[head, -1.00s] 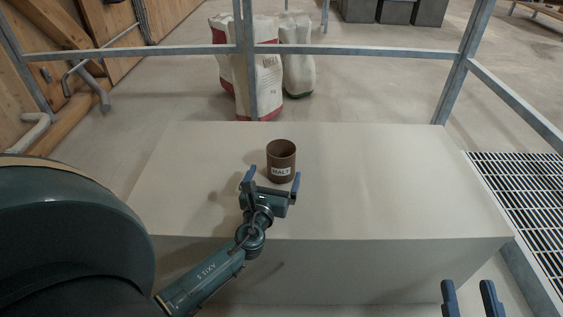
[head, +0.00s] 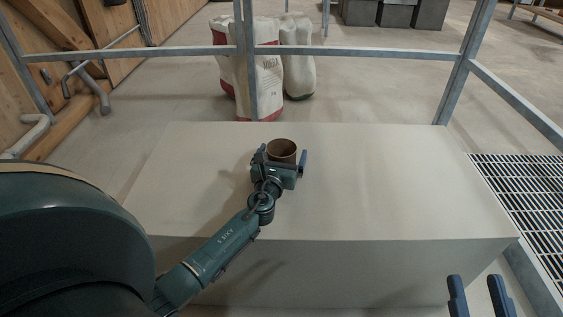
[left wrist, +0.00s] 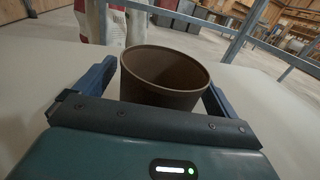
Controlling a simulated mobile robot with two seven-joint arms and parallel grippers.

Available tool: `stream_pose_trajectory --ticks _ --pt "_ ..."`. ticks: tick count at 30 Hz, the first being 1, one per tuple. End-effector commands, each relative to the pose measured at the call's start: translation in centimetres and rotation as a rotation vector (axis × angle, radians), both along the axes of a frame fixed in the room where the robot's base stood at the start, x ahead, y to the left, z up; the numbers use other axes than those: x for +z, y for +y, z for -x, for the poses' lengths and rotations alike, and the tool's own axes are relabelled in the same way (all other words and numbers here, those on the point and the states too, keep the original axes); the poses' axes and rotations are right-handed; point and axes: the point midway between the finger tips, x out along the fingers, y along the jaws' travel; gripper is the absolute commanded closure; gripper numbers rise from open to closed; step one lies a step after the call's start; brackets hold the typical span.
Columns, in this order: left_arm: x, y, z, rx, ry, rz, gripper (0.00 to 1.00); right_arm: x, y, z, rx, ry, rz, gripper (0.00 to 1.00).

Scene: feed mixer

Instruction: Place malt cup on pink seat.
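The brown malt cup (head: 283,147) stands upright on the pale table and is open at the top. Its MALT label is hidden behind my left gripper (head: 282,155). In the left wrist view, the cup (left wrist: 163,78) sits between the two blue fingers. The right finger is close to its wall and a gap shows at the left finger, so the gripper is open around the cup. My right gripper (head: 481,290) is open and empty at the bottom right of the head view, in front of the table. No pink seat shows in either view.
The pale table top (head: 400,180) is clear apart from the cup. A grey metal railing (head: 350,53) runs behind it. White and red sacks (head: 265,85) stand behind the railing. A floor grating (head: 520,190) lies at the right.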

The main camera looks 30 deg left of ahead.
Motion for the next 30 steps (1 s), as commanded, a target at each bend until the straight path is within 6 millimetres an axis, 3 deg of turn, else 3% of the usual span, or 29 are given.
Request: stream_pose_trajectory --ticks 18,25,29,30 --pt "0.0 0.0 0.0 0.0 0.0 0.001 0.55 -0.7 0.0 0.0 -0.004 0.018 0.0 0.64" --pt "0.6 0.0 0.0 0.0 -0.001 0.0 0.55 -0.2 0.0 -0.1 -0.009 0.013 0.0 0.64" --pt "2.5 0.0 0.0 0.0 -0.002 0.002 0.55 1.1 -0.2 -0.1 -0.02 -0.002 0.024 0.64" --pt "3.3 0.0 0.0 -0.001 -0.002 0.0 0.55 0.6 -0.4 0.0 -0.031 0.01 0.046 0.64"
